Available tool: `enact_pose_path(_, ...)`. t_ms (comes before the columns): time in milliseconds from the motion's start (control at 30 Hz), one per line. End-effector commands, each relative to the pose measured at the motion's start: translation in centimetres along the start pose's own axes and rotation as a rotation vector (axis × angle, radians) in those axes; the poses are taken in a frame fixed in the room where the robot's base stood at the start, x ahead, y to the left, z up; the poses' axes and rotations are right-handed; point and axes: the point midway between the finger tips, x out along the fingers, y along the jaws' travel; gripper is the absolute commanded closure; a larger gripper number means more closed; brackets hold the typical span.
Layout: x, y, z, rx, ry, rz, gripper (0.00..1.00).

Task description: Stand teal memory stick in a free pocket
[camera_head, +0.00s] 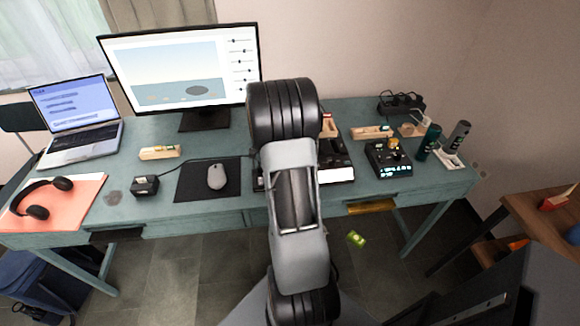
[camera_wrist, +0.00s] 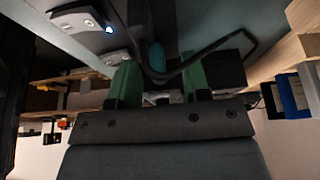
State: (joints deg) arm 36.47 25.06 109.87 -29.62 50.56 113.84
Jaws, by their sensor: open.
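My gripper (camera_wrist: 160,82) shows in the wrist view with its two green fingers apart. A small rounded teal piece (camera_wrist: 156,56) shows beyond and between the fingers; I cannot tell whether it is the memory stick or whether the fingers touch it. In the head view my arm hides the gripper, and I cannot pick out the teal memory stick. A pale wooden block (camera_head: 160,152) with small coloured pieces lies left of the mouse mat. Another wooden holder (camera_head: 371,132) lies at the back right. Their pockets are too small to make out.
The desk (camera_head: 215,208) carries a laptop (camera_head: 82,145), monitor (camera_head: 180,65), headphones (camera_head: 38,198), black box (camera_head: 144,186), mouse (camera_head: 216,177), black device (camera_head: 388,158) and teal bottle (camera_head: 428,142). A dark cable loop (camera_wrist: 215,45) passes near the fingers. A yellow-green item (camera_head: 356,238) shows below the desk's front edge.

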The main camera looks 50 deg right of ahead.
Motion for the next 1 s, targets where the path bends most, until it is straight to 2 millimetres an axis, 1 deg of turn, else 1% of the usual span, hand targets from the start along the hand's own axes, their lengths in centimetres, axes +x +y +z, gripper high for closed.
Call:
enact_pose_path(33, 0.0, 0.0, 0.0, 0.000, 0.000, 0.000, 0.56)
enact_pose_path(67, 0.0, 0.0, 0.0, 0.000, 0.000, 0.000, 0.59)
enact_pose_path(400, -0.1, 0.0, 0.0, 0.000, 0.000, 0.000, 0.92)
enact_pose_path(500, -0.1, 0.0, 0.0, 0.000, 0.000, 0.000, 1.00)
enact_pose_path(833, -0.1, 0.0, 0.0, 0.000, 0.000, 0.000, 1.00)
enact_pose_path(1000, -1.0, -0.1, -0.4, 0.000, 0.001, -0.003, 1.00)
